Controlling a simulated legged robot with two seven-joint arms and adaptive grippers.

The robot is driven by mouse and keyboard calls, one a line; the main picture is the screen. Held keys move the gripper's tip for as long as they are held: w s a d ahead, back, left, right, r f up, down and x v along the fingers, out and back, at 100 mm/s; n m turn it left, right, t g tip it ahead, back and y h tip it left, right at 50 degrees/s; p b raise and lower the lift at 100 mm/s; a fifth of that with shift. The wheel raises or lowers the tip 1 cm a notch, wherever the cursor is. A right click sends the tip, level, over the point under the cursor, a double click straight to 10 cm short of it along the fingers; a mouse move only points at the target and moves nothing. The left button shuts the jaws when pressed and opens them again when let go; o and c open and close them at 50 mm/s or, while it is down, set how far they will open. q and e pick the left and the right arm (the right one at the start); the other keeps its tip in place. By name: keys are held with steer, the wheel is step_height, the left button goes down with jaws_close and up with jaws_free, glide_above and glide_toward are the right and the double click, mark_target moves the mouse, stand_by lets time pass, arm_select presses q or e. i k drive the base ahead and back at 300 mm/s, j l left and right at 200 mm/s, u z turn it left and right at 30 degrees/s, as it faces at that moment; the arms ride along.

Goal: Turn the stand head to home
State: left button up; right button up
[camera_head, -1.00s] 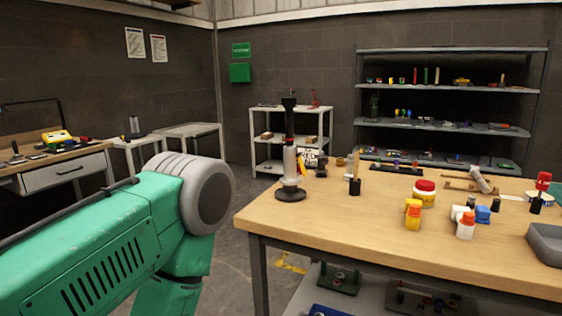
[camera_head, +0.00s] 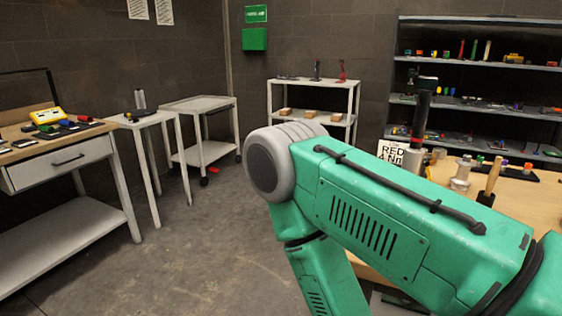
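An upright stand with a black post and a small dark head (camera_head: 424,88) rises from the wooden workbench (camera_head: 541,200) at the right. Its pale lower body shows just above my green arm, which hides its base. I cannot tell which way counts as home for the head. My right arm comes in from the right and crosses in front of the bench, with its elbow near the middle of the view. Neither gripper is in view.
A sign reading RED 4 Nm (camera_head: 390,152) stands beside the stand. A wooden-handled tool (camera_head: 491,178) and a metal piece (camera_head: 461,172) are on the bench. A drawer table (camera_head: 55,170), white side tables and shelving line the room.

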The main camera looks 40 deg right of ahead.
mark_target(412, 160)
steer(key=i+j+u, duration=0.15)
steer(key=i+u, duration=0.45)
steer(key=i, duration=0.15)
steer(key=i+z, duration=0.4)
steer(key=i+j+z, duration=0.1)
steer(key=i+z, duration=0.15)
steer(key=z, duration=0.15)
steer(key=i+z, duration=0.1)
steer(key=z, duration=0.35)
steer(key=i+z, duration=0.15)
steer(key=z, duration=0.3)
steer(key=i+z, duration=0.1)
steer(key=z, duration=0.3)
steer(key=i+j+z, duration=0.1)
steer(key=z, duration=0.35)
steer(key=i+j+z, duration=0.1)
steer(key=z, duration=0.35)
steer(key=i+j+z, duration=0.2)
steer(key=z, duration=0.3)
steer(key=i+j+z, duration=0.25)
steer(key=z, duration=0.25)
steer(key=i+j+z, duration=0.1)
steer(key=j+z, duration=0.4)
steer(key=i+j+z, duration=0.1)
steer(key=j+z, duration=0.2)
steer(key=z, duration=0.2)
